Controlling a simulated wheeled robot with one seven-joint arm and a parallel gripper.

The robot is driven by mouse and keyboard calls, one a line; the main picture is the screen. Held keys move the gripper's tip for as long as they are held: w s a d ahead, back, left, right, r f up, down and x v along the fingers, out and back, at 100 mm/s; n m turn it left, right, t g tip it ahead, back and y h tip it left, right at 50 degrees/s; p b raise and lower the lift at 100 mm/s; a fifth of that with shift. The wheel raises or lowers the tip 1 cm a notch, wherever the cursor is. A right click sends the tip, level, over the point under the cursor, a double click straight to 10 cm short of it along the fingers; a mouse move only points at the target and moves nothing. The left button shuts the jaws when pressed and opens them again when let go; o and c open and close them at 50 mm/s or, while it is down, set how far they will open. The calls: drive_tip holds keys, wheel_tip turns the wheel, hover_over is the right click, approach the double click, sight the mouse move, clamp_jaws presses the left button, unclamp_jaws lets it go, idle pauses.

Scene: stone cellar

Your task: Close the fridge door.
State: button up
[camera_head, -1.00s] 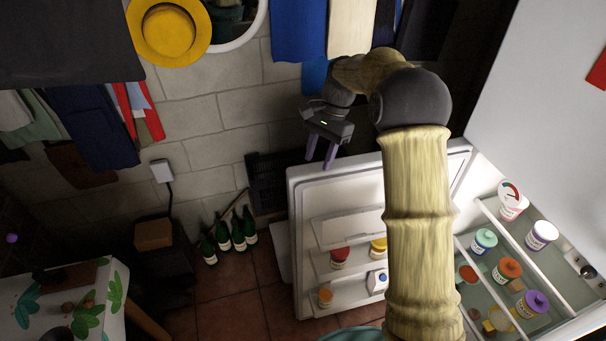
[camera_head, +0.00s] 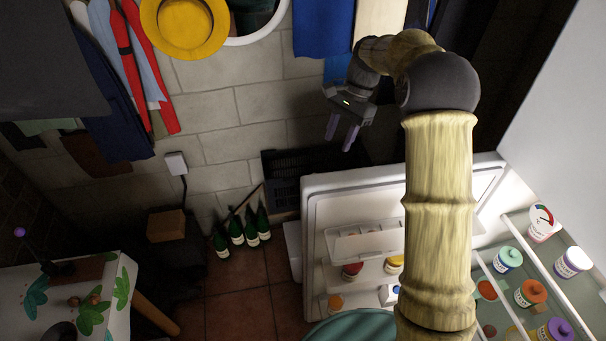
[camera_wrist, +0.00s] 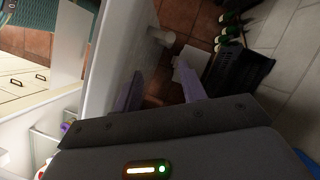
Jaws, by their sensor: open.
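The white fridge door (camera_head: 313,215) stands wide open in the head view, its shelved inner side facing me with several jars on it. The fridge interior (camera_head: 510,285) is open at the right, with jars on its shelves. My gripper (camera_head: 341,143) is open and empty, above and behind the door's top edge, by the wall. In the wrist view the door (camera_wrist: 118,50) runs down along the left of my gripper (camera_wrist: 160,90). One finger looks close to the door's outer side; I cannot tell whether it touches.
Several green bottles (camera_head: 237,234) stand on the tiled floor by the wall, left of the door. A patterned table (camera_head: 75,305) is at lower left.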

drive_tip(key=shift+w+r, duration=0.1)
drive_tip(key=shift+w, duration=0.2)
drive_tip(key=shift+d, duration=0.1)
